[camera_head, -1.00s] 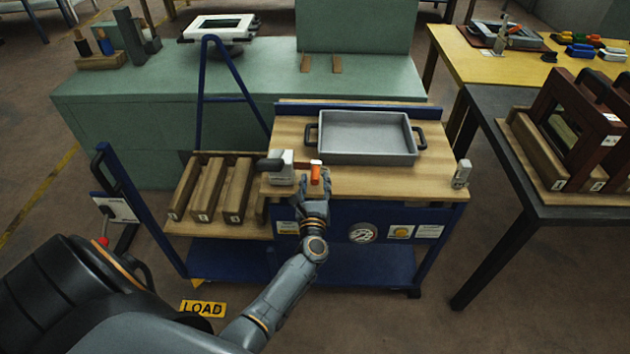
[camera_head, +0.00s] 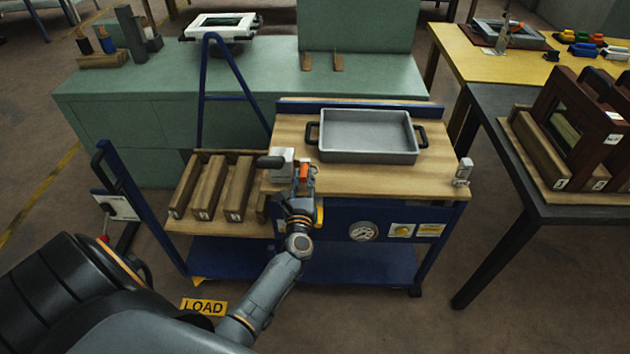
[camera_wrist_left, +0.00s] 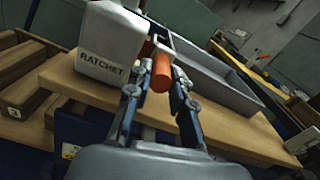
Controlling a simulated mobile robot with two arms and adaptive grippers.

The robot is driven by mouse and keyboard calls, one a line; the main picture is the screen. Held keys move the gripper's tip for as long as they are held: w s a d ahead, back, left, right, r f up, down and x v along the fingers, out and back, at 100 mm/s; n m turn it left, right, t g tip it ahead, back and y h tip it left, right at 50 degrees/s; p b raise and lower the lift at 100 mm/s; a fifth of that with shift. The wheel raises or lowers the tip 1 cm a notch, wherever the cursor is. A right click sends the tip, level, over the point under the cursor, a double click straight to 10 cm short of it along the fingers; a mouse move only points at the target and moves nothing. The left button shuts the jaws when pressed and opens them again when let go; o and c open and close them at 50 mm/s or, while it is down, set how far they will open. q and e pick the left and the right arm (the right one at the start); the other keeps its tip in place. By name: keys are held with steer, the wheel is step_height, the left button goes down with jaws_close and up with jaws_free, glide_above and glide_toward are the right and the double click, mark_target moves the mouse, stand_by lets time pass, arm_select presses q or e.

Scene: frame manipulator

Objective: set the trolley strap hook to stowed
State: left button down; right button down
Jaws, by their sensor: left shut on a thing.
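The trolley (camera_head: 340,268) is blue with a wooden top. A white box marked RATCHET (camera_wrist_left: 112,45) stands at the left end of that top; in the head view the white box (camera_head: 283,160) has a dark handle on its left side. An orange cylindrical piece (camera_wrist_left: 162,72) sits beside the box's right side, and the orange piece (camera_head: 304,172) shows small in the head view. My left gripper (camera_head: 303,190) is shut on the orange piece; in the wrist view its fingers (camera_wrist_left: 158,88) lie on either side of it. I cannot make out a separate strap or hook. My right gripper is not seen.
A grey tray (camera_head: 367,138) lies on the trolley top, right of the box. Wooden blocks (camera_head: 208,188) lie in the lower left shelf. A small metal latch (camera_head: 462,172) stands at the top's right corner. A dark table (camera_head: 520,190) stands at right.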

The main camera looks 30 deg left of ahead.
arm_select(q)
steer(key=shift+s+a, duration=0.35)
steer(key=shift+a, duration=0.35)
steer(key=c, duration=1.4)
jaws_free()
steer(key=shift+o, duration=1.2)
steer(key=shift+s+a, duration=0.1)
steer(key=v, duration=1.2)
steer(key=shift+f, duration=0.1)
